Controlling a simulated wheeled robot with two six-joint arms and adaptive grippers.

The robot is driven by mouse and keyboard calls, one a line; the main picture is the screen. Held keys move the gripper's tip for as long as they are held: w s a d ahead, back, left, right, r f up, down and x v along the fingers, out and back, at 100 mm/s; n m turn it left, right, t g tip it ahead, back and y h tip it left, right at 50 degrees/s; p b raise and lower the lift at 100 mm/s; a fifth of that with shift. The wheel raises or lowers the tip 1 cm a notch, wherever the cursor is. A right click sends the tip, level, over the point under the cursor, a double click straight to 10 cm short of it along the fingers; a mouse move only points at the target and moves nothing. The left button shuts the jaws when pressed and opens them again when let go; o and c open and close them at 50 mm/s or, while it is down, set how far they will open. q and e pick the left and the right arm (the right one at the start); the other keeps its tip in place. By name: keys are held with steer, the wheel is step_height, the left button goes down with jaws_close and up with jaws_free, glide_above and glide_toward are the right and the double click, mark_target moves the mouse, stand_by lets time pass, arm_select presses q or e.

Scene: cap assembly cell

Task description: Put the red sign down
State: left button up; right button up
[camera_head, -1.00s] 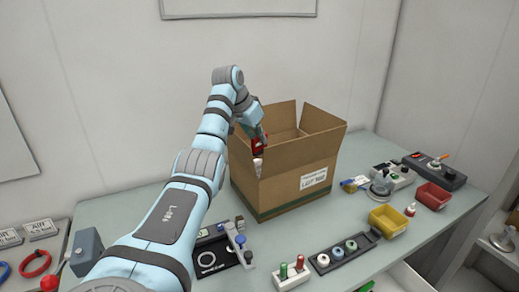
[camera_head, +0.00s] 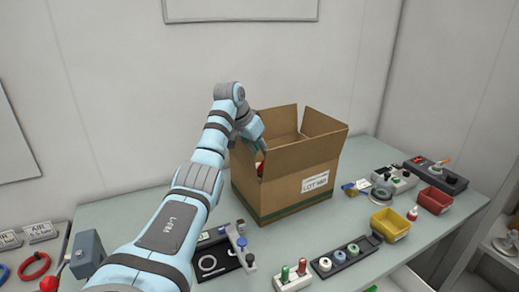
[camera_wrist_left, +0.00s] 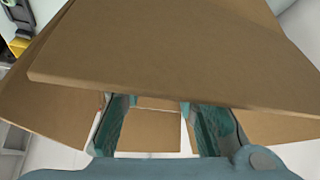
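My left gripper (camera_head: 260,146) reaches down at the cardboard box (camera_head: 300,190), at the left side of its opening. A small piece of the red sign (camera_head: 261,169) shows low at this side of the box, below the gripper; the rest of it is hidden. In the left wrist view the two fingers (camera_wrist_left: 156,112) stand apart, with only brown cardboard seen between them. A box flap (camera_wrist_left: 180,55) covers their tips, so I cannot tell whether they still hold the sign. My right gripper is not in view.
Box flaps stand up around the opening. Right of the box on the table (camera_head: 340,218) are a yellow bin (camera_head: 388,222), a red bin (camera_head: 434,201) and a tray of rings (camera_head: 345,256). A black fixture (camera_head: 216,262) lies near my left arm.

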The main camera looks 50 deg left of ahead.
arm_select(q)
steer(key=shift+r, duration=0.35)
steer(key=p+v, duration=0.1)
steer(key=v, duration=0.3)
steer(key=p+v, duration=0.1)
steer(key=v, duration=0.3)
steer(key=p+v, duration=0.1)
steer(key=v, duration=0.3)
steer(key=shift+w+r+p, duration=0.2)
steer(key=shift+r+p, duration=0.1)
steer(key=shift+p, duration=0.1)
steer(key=shift+s+r+p, duration=0.15)
steer(key=shift+s+p, duration=0.05)
steer(key=shift+p, duration=0.1)
